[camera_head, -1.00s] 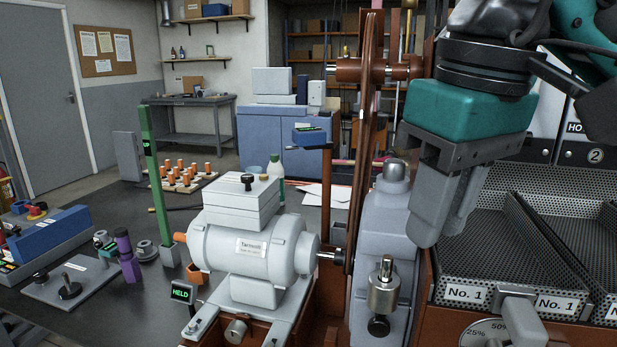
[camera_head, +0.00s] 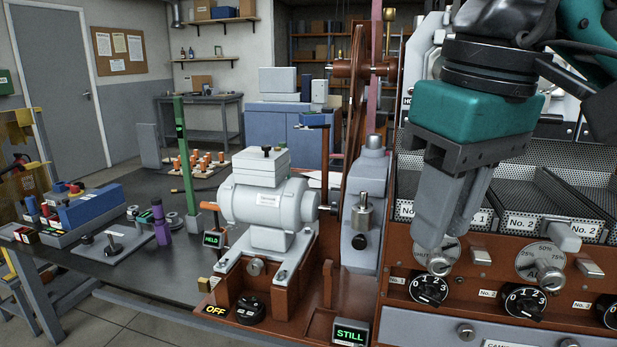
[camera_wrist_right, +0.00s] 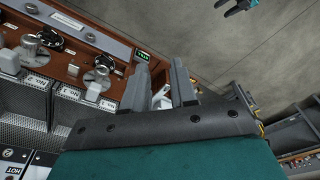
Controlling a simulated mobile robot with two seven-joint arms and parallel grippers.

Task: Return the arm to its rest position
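My right gripper (camera_head: 448,235) hangs from its teal wrist in the head view, fingers down, in front of the roaster's perforated trays and dial panel. In the right wrist view its two fingers (camera_wrist_right: 161,65) stand apart with nothing held between them. I cannot tell whether the fingertips touch the panel; in the head view they overlap a dial. My left gripper does not show in the head view. A small dark and teal piece at the top of the right wrist view looks like my left gripper (camera_wrist_right: 238,6); its finger state is unclear.
The grey motor (camera_head: 268,203) and large rust-coloured wheel (camera_head: 355,120) stand left of the right gripper. The dark bench (camera_head: 185,270) holds tools. Floor (camera_head: 60,327) shows at lower left.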

